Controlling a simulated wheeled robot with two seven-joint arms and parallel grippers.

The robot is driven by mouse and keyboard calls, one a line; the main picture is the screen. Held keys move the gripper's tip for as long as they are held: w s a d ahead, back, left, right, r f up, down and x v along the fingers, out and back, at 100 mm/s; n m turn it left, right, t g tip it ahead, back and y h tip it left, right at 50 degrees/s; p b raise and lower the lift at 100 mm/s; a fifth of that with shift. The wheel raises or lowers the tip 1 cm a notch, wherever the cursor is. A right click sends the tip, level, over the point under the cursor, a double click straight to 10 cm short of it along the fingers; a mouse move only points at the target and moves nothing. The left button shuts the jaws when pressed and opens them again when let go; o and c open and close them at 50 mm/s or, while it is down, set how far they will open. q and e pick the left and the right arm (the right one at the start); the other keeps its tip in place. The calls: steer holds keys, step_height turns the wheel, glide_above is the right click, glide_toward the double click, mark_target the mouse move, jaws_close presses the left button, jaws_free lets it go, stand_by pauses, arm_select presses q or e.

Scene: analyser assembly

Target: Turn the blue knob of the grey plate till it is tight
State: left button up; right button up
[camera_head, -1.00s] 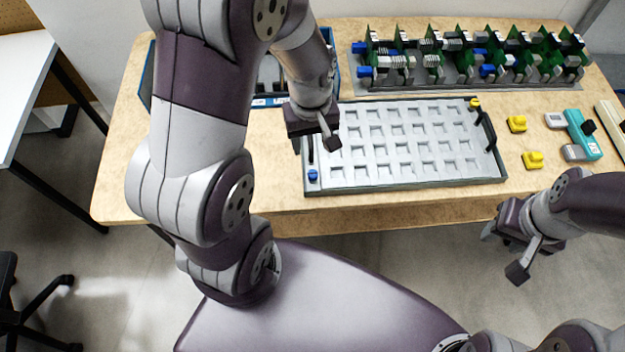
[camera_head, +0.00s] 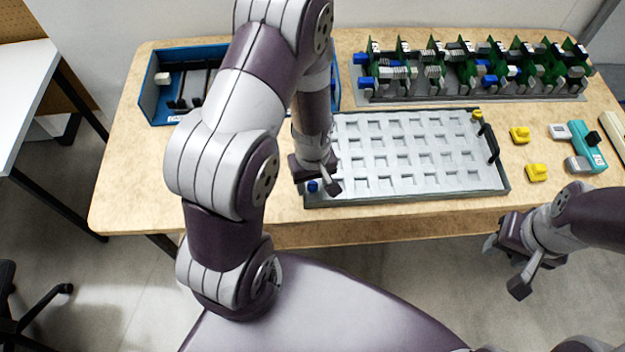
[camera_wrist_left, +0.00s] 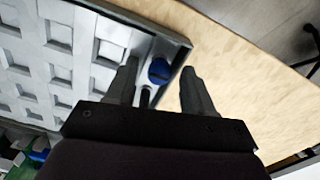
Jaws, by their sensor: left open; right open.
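The grey plate (camera_head: 420,192) lies on the wooden table with rows of square pockets. Its blue knob (camera_head: 312,186) is at the near left corner and also shows in the left wrist view (camera_wrist_left: 158,71). My left gripper (camera_head: 315,188) is at that corner; in the left wrist view its open fingers (camera_wrist_left: 160,85) point towards the knob, with the knob between them but nearer the left finger. I cannot tell whether they touch it. A yellow knob (camera_head: 477,115) is at the plate's far right corner. My right gripper (camera_head: 505,265) is open and empty in front of the table.
A blue bin (camera_head: 150,95) stands at the back left. A rack with green circuit boards (camera_head: 480,95) stands behind the plate. Yellow pieces (camera_head: 520,135) and a teal device (camera_head: 585,150) lie to the right.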

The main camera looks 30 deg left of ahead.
arm_select(q)
jaws_close()
steer(key=shift+m, duration=0.3)
